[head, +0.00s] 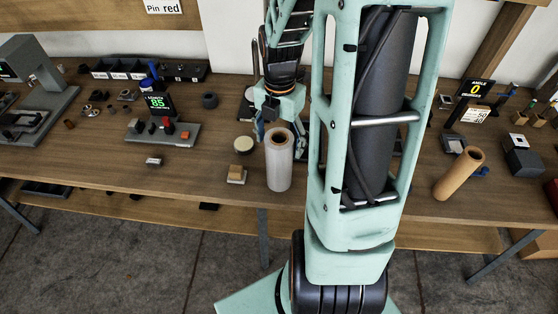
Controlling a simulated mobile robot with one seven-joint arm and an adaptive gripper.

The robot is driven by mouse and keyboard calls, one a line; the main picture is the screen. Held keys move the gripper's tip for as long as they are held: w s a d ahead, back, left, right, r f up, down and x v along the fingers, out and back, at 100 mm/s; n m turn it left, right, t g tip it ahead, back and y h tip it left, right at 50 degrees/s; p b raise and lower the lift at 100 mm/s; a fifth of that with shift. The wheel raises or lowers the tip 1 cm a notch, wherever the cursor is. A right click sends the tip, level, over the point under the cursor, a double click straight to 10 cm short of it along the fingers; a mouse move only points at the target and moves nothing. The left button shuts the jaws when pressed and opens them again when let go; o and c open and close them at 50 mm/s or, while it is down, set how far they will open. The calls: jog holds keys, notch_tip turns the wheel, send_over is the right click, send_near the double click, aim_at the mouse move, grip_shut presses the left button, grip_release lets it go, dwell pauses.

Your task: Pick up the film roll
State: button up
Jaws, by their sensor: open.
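The film roll (279,168) is a pale, translucent cylinder with a brown core. It stands upright on the wooden workbench, near its front edge and left of my arm. My gripper (266,128) points down just behind the roll's top, as seen in the head view. It is open. Part of its fingers is hidden behind the roll, so I cannot tell whether they touch it. I see nothing held between them.
A small wooden block (236,175) and a round cream-topped item (243,145) are close left of the film roll. A grey fixture with a display (160,130) is further left. My arm hides the bench's middle.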

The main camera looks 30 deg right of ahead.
notch_tip(320, 180, down, 4)
jog(key=shift+a+r, duration=0.1)
jog(key=shift+r, duration=0.1)
jog(key=shift+r, duration=0.1)
grip_shut()
dwell(0.4)
